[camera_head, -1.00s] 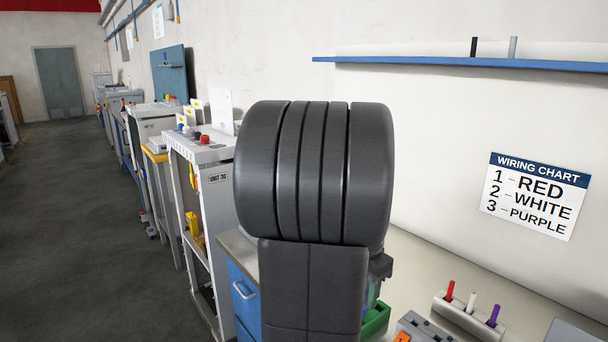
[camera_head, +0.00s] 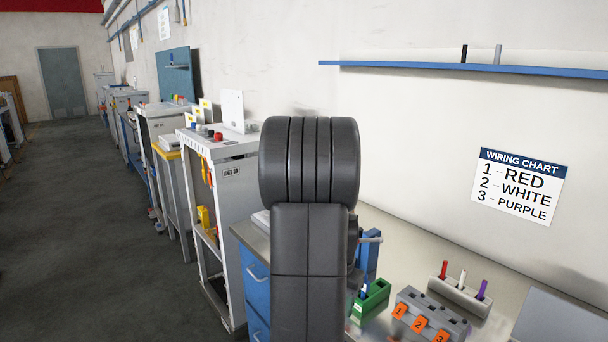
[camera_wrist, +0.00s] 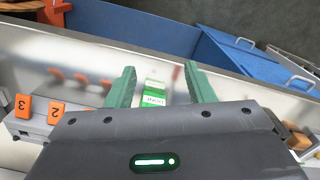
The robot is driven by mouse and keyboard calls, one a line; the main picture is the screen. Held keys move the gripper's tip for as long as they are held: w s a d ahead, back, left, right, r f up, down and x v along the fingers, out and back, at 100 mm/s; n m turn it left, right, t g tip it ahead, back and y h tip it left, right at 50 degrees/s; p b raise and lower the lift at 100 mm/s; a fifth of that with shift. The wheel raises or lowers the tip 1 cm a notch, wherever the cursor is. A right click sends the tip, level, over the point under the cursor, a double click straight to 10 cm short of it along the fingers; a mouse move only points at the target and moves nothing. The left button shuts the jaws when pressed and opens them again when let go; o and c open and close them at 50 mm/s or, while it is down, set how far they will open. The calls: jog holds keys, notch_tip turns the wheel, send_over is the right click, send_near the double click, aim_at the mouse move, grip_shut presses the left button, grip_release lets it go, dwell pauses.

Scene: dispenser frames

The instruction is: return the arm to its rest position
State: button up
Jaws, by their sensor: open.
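My dark grey arm (camera_head: 310,240) stands folded up in the middle of the head view and hides much of the bench behind it. My gripper (camera_wrist: 160,68) shows in the wrist view with its two green fingers well apart and nothing held between them. A green box with a white label (camera_wrist: 153,99) appears between the fingers in the picture, below them on the bench. A green tray (camera_head: 373,300) stands just right of my arm in the head view. The gripper's fingers cannot be made out in the head view.
A grey block with orange number tags (camera_head: 435,312) and a rack with red, white and purple pegs (camera_head: 462,294) stand on the metal bench (camera_head: 405,245). A wiring chart (camera_head: 518,186) and a blue shelf (camera_head: 420,68) are on the wall. The floor (camera_head: 80,220) at left is open.

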jog(key=w+a+f+n, duration=0.1)
jog(key=a+f+n, duration=0.1)
jog(key=f, duration=0.3)
jog(key=w+a+f+n+p, duration=0.1)
jog(key=w+a+f+n, duration=0.1)
jog(key=a+f, duration=0.2)
jog(key=shift+w+f+n, duration=0.3)
jog(key=shift+f, duration=0.1)
jog(key=shift+d, duration=0.1)
